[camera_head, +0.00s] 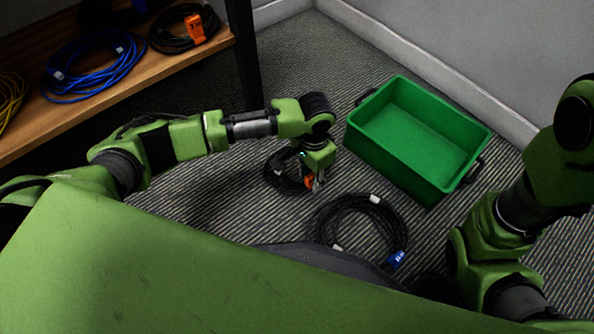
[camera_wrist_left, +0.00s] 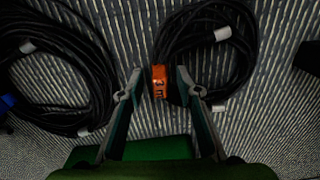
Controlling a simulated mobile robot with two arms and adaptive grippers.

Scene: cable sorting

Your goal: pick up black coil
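A black coil with an orange connector (camera_head: 277,178) lies on the carpet beside my left gripper (camera_head: 317,184), which partly covers it. In the left wrist view the same coil (camera_wrist_left: 236,70) fills the right half. Its orange connector (camera_wrist_left: 159,82) appears between the two spread fingers of my left gripper (camera_wrist_left: 159,74). The fingers are open and no contact shows; their exact height above the floor is hard to tell. A second black coil (camera_head: 401,222) with a blue connector lies to the right, nearer my body. My right arm shows at the right, but its gripper is out of view.
A green bin (camera_head: 416,137), empty inside, stands on the carpet at the back right near the wall. A wooden shelf (camera_head: 150,75) at the upper left holds blue, yellow and black coils. Its dark post (camera_head: 245,55) stands behind my left arm.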

